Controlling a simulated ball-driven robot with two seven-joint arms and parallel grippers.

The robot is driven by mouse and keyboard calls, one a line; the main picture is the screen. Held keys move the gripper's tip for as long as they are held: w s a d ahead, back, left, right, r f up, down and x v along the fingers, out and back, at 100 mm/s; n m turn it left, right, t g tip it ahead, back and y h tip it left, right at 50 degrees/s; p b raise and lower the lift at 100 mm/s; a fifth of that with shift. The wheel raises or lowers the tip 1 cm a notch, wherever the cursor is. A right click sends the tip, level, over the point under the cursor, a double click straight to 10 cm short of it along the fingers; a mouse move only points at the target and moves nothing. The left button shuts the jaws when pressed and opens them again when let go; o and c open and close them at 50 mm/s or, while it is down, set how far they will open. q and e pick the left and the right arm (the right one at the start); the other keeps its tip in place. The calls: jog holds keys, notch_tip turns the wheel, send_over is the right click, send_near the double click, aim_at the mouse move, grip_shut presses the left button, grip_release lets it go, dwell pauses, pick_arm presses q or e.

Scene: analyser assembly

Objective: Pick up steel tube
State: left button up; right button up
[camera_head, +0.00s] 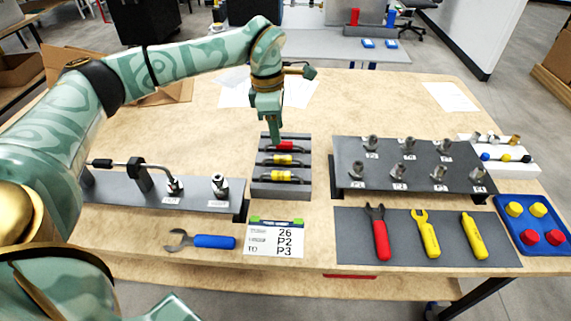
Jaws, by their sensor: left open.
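A grey rack (262,188) in the middle of the table holds several dark tubes lying across it. The farthest tube has a red middle band (285,146). Behind the front edge lie tubes with yellow bands, one in the middle (282,160) and one nearer (281,176). My left gripper (276,140) points down over the far end of the rack, at the red-banded tube, and is open. Its fingers partly cover that tube's left side; I cannot tell whether they touch it. My right gripper is not in view.
Left stands a dark plate (130,190) with fittings and a bent tube. Right is a raised plate (345,150) with several fittings. In front lie a blue-handled wrench (213,241), a label card (276,238), a tool mat (350,240) and a blue tray (505,207). The table behind the rack is mostly free.

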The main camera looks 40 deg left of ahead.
aim_at(282, 157)
pick_arm(q)
jog(key=f, duration=0.3)
jog(key=shift+w+d+f+b, duration=0.15)
jog(key=shift+d+f+b, duration=0.15)
jog(key=shift+b, duration=0.1)
jog(key=f+b, duration=0.1)
jog(key=f, duration=0.1)
jog(key=f+b, duration=0.1)
jog(key=f, duration=0.2)
jog(key=shift+w+d+f+b, duration=0.15)
jog(key=shift+w+d+b, duration=0.05)
jog(key=shift+b, duration=0.15)
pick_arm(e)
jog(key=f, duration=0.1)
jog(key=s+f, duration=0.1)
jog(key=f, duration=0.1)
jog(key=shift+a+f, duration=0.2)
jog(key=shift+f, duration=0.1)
pick_arm(q)
jog(key=shift+r, duration=0.2)
jog(key=shift+c, duration=1)
grip_shut()
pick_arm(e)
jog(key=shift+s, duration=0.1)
